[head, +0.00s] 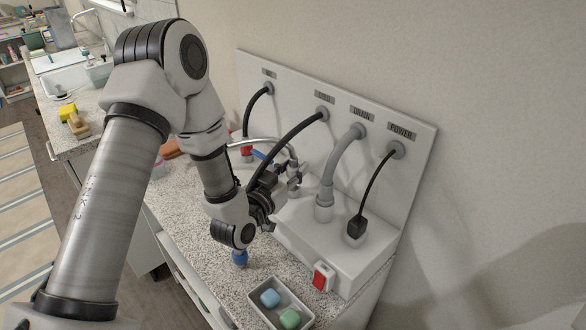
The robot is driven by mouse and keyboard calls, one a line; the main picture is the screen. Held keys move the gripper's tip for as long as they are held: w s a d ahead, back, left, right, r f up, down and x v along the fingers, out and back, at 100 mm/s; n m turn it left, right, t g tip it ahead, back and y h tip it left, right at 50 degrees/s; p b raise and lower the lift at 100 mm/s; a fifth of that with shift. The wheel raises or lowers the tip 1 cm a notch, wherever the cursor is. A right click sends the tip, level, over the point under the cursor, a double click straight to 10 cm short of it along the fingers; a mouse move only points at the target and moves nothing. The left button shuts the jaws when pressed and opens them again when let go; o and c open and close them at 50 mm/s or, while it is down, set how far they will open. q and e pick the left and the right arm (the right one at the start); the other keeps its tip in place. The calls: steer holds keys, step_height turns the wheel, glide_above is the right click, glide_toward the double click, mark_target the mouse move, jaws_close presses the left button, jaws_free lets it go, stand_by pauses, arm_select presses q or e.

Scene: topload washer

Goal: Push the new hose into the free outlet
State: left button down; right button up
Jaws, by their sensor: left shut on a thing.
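Whether that end touches anything cannot be told. No free outlet shows clearly; the box top around the gripper is partly covered. A black hose (301,125) runs from the second panel port down behind my left wrist, its lower end hidden. My right gripper is not in view.
The grey drain hose (333,165) and black power cable (374,188) run from the panel (410,150) to the white box (335,252).

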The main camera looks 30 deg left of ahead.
mark_target(293, 158)
arm_select(q)
steer(key=shift+f+b, duration=1.45)
steer(key=shift+f, duration=0.15)
steer(key=c, duration=0.7)
jaws_free()
step_height(293, 158, up, 10)
